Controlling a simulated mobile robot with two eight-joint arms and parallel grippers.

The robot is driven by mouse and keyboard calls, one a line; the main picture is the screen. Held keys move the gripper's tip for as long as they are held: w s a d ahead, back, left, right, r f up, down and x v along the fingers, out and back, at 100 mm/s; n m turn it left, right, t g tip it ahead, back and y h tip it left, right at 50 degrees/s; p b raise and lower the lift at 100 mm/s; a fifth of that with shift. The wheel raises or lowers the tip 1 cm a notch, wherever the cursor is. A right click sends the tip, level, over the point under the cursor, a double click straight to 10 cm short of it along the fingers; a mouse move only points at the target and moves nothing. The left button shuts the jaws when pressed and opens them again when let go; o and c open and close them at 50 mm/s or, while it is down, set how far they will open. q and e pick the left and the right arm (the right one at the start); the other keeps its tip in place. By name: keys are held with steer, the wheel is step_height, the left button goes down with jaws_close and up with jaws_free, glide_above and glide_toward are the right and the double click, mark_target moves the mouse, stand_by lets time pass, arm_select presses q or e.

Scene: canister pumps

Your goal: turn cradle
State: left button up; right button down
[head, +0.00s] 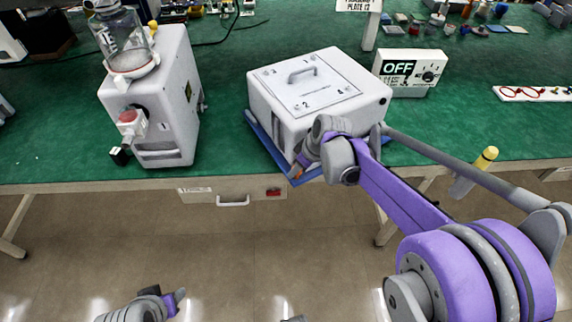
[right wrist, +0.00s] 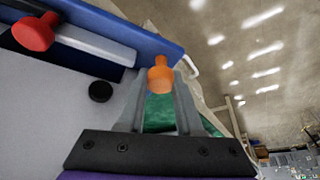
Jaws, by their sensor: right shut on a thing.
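A white square box (head: 318,88) with a top handle and numbered corners sits in a blue cradle (head: 262,140) at the table's front edge. The cradle's blue side also shows in the right wrist view (right wrist: 130,30). My right gripper (head: 299,168) is at the cradle's front corner. In the right wrist view its fingers are shut on an orange knob (right wrist: 160,76). A red knob (right wrist: 34,32) shows on the cradle side at upper left. My left gripper (head: 166,302) hangs low in front of the table, away from the cradle; its opening is unclear.
A white pump unit (head: 165,105) with a glass jar stands on the green table (head: 225,85) to the left. A white box marked OFF (head: 405,72) stands behind right. A yellow-topped post (head: 485,158) is at the right front edge. Green surface is clear between pump and cradle.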

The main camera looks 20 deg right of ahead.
steer(key=shift+s+d+n+g+y+p, duration=0.25)
steer(key=shift+d+n+g+p, duration=0.4)
steer(key=shift+d+n, duration=2.7)
steer(key=shift+s+d+n+g+y+p, duration=0.3)
steer(key=shift+d+n+g, duration=0.55)
steer(key=shift+d, duration=4.95)
steer(key=shift+s+d+n+g+y+p, duration=0.1)
steer(key=shift+d+n+g+y+p, duration=0.45)
steer(key=shift+d+n, duration=2.85)
steer(key=shift+d+m, duration=1.15)
steer(key=shift+m, duration=0.05)
steer(key=shift+d+r, duration=0.1)
steer(key=c, duration=0.9)
jaws_free()
steer(key=shift+o, duration=0.3)
steer(key=shift+w, duration=0.1)
